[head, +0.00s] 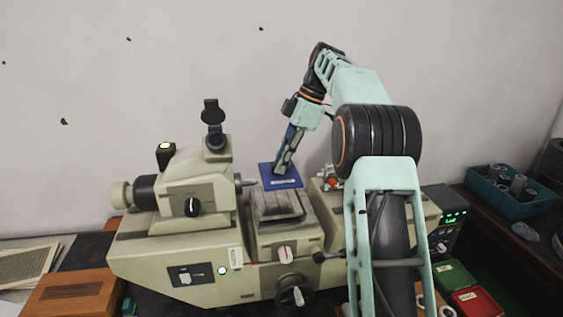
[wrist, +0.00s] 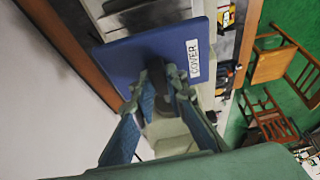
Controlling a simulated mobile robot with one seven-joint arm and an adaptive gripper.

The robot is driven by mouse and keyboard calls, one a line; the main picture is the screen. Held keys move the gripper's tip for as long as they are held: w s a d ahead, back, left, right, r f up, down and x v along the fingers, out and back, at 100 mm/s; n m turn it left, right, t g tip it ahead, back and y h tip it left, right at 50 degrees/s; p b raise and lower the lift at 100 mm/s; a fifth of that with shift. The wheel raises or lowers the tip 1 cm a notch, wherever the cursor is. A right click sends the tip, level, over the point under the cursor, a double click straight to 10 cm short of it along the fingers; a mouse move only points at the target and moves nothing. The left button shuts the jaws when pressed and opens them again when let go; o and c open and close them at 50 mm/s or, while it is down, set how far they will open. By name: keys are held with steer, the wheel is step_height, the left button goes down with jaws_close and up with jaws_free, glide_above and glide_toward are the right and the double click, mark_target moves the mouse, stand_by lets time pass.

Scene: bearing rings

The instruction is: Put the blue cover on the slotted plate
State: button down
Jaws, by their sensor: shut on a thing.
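The blue cover (head: 268,180) is a flat square with a white label; in the wrist view (wrist: 125,58) the label reads COVER. My gripper (head: 282,168) is shut on the cover from above, and its fingertips (wrist: 163,72) meet near the cover's middle. The slotted plate (head: 277,208) appears to be the grey grooved block on the middle of the machine. Part of a grooved grey surface (wrist: 130,12) shows beyond the cover in the wrist view.
The beige machine's left housing (head: 195,185) with an eyepiece stands left of the plate. Its right part (head: 335,212) carries small fittings. A blue bin (head: 515,205) of rings, a green box (head: 452,278) and a red box (head: 478,301) lie at right. A wooden box (head: 72,293) is at left.

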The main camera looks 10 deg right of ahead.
steer(key=shift+w+f, duration=0.15)
steer(key=shift+w, duration=0.1)
steer(key=shift+s+f+b, duration=0.1)
steer(key=shift+f+b, duration=0.7)
steer(key=shift+f, duration=2.4)
steer(key=shift+f, duration=0.35)
steer(key=c, duration=1.8)
jaws_free()
steer(key=shift+c, duration=0.2)
steer(key=shift+r+p, duration=0.85)
steer(key=shift+r, duration=3.4)
